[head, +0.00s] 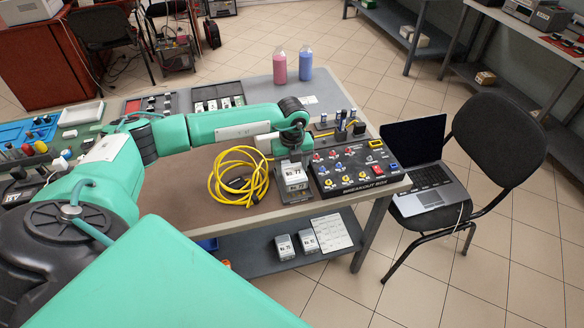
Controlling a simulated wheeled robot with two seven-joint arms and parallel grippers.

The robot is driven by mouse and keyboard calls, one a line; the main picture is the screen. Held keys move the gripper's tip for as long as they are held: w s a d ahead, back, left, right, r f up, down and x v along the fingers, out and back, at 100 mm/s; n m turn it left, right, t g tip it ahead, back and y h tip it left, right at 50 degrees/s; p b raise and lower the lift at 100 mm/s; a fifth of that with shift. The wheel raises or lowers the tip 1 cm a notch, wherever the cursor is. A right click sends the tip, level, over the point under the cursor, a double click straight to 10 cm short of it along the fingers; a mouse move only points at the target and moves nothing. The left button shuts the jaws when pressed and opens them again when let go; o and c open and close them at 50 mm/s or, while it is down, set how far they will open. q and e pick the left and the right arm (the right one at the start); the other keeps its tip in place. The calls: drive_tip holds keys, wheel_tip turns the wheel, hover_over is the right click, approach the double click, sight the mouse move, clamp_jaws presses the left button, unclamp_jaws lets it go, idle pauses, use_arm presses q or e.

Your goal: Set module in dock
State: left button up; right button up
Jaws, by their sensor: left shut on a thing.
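A small grey module with a white label, apparently reading "No. 73" (295,178), is at the front edge of the table, left of the breakout box. My left gripper (290,158) reaches down over it from above and is shut on its top. A grey dock (293,198) shows beneath and around the module's lower part. I cannot tell whether the module rests fully in the dock or sits slightly above it. The fingertips are small and partly hidden by the wrist. My right gripper is not in view.
A coiled yellow hose (238,176) lies just left of the dock. The black breakout box (352,168) stands close on the right. Two similar modules (285,247) and a printed sheet (325,232) lie on the lower shelf. Pink (279,67) and blue (305,65) bottles stand at the back.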

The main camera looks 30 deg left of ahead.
use_arm(q)
drive_tip(key=shift+f, duration=0.75)
drive_tip(key=shift+f, duration=0.2)
drive_tip(key=shift+f+b, duration=0.4)
drive_tip(key=shift+b, duration=0.05)
drive_tip(key=o, duration=1.2)
drive_tip(key=shift+r, duration=0.1)
drive_tip(key=shift+o, duration=0.2)
